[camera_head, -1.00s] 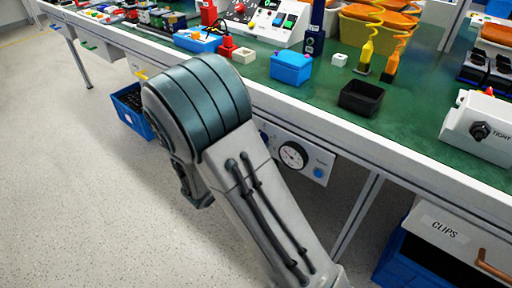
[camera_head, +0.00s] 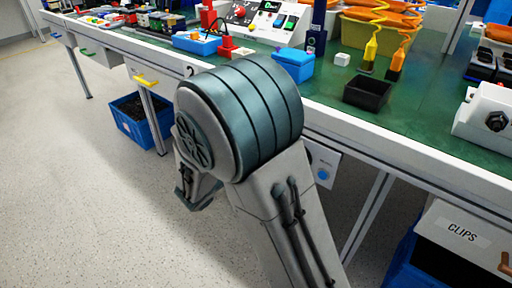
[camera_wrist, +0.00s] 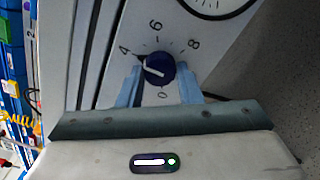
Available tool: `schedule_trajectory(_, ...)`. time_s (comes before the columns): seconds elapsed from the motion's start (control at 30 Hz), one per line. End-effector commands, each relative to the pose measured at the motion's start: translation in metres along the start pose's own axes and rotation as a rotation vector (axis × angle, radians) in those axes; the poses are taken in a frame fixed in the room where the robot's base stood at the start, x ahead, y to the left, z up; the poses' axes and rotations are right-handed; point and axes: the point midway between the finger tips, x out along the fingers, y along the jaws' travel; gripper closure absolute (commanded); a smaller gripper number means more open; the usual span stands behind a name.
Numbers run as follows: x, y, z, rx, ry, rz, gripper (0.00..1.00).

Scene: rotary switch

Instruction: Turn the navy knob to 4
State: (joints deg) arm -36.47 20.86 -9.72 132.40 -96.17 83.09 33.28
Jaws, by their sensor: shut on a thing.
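The navy knob (camera_wrist: 159,68) sits on a pale panel in the wrist view, with the digits 4, 6, 8 and 0 printed around it. The 4 (camera_wrist: 124,49) is at its upper left. A white line on the knob's face points roughly left, a little below the 4; its exact reading is hard to tell. My gripper (camera_wrist: 160,82) is shut on the knob, with one pale blue finger at each side. In the head view my arm hides the knob and the gripper.
In the head view the panel's right end (camera_head: 322,165) shows under the bench edge. The green bench top (camera_head: 425,110) holds a black tray (camera_head: 367,93) and a blue box (camera_head: 293,65).

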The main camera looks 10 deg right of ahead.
Motion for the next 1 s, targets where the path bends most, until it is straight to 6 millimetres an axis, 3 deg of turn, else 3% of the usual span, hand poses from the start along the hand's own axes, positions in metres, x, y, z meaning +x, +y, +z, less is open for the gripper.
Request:
schedule_trajectory(0.4,-0.001,-0.001,-0.001,0.005,0.003,-0.002,0.91)
schedule_trajectory(0.43,-0.001,-0.001,-0.001,0.005,0.003,-0.002,0.66)
schedule_trajectory(0.5,-0.001,-0.001,-0.001,0.005,0.003,-0.002,0.47)
schedule_trajectory(0.83,-0.002,0.0,0.0,0.006,0.001,-0.001,0.47)
schedule_trajectory(1.0,-0.022,0.002,0.0,0.004,0.005,0.001,0.47)
